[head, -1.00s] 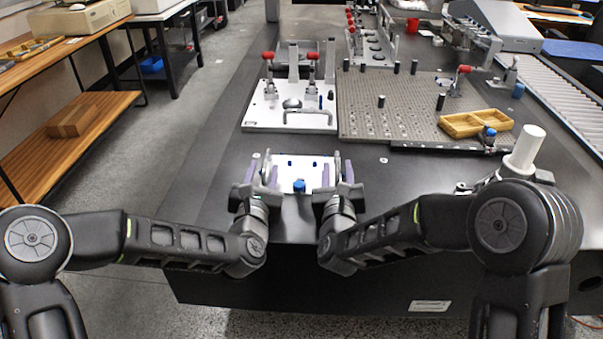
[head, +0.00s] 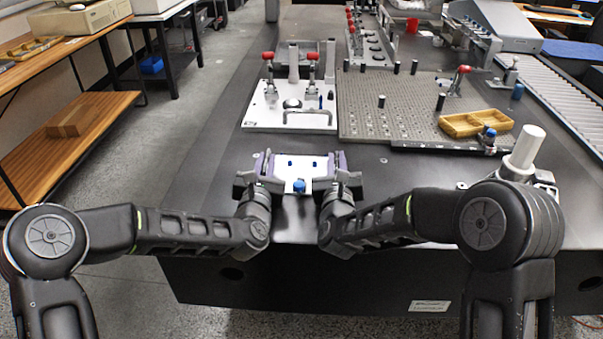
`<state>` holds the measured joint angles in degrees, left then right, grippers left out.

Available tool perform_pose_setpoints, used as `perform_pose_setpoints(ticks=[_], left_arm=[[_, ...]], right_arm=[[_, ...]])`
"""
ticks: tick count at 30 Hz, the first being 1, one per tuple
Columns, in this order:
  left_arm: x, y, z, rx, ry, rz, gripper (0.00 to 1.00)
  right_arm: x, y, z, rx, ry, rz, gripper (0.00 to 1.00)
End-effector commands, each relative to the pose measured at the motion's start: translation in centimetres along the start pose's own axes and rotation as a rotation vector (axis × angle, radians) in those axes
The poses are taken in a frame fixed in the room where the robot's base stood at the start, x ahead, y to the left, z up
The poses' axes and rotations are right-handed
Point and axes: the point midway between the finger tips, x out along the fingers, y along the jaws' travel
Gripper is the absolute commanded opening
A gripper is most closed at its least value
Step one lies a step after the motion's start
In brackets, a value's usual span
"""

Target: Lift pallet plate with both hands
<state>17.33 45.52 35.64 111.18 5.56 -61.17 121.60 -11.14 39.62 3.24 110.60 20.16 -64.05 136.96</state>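The pallet plate (head: 290,172) is a small white plate with small blue pins and a blue knob at its front. It lies level at the near edge of the dark table, between my two grippers. My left gripper (head: 264,166) has its purple-padded fingers drawn together at the plate's left edge and appears shut on it. My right gripper (head: 336,163) appears shut on the right edge in the same way. The fingers hide both side edges of the plate. I cannot tell whether its underside touches the table.
A larger white fixture plate (head: 258,118) with red-handled clamps stands just behind. A grey perforated plate (head: 400,115) carries posts and a yellow tray (head: 462,125). A white cylinder (head: 525,148) stands to the right. The dark table (head: 205,150) is bare to the left.

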Motion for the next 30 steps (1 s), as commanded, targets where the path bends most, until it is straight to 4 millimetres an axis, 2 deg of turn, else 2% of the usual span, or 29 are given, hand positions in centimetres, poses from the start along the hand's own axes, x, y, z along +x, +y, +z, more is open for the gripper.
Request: perform_pose_setpoints(ticks=[3, 30], left_arm=[[0.02, 0.12, -0.01, 0.000, 0.000, 0.003, 0.00], [0.07, 0.34, -0.06, 0.002, 0.000, 0.007, 0.00]], right_arm=[[0.02, -0.11, -0.02, 0.000, 0.000, -0.002, 0.00], [0.06, -0.30, -0.06, -0.002, 0.001, -0.005, 0.00]])
